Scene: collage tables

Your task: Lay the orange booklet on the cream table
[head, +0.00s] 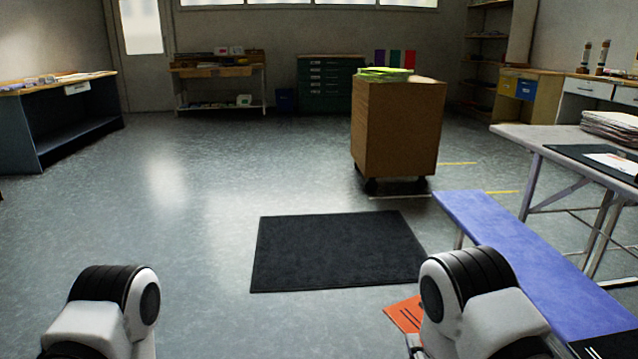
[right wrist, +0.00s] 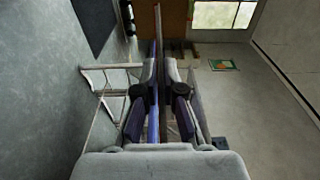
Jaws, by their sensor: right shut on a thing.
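The orange booklet (head: 404,313) shows at the bottom of the head view, with dark marks on its face; my right arm hides part of it. In the right wrist view my right gripper (right wrist: 160,88) is shut on it, and the booklet (right wrist: 158,45) stands edge-on as a thin strip between the fingers. In the head view the right fingers are mostly hidden by my arm. A pale, cream-grey table (head: 540,137) with metal legs stands at the right, beyond the blue bench. Of my left arm only a link shows, not its gripper.
A long blue bench (head: 530,255) lies between my right arm and the pale table. The table carries a paper stack (head: 612,128) and a dark folder (head: 598,160). A black mat (head: 335,250) lies on open floor. A brown wheeled cabinet (head: 395,130) stands beyond it.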

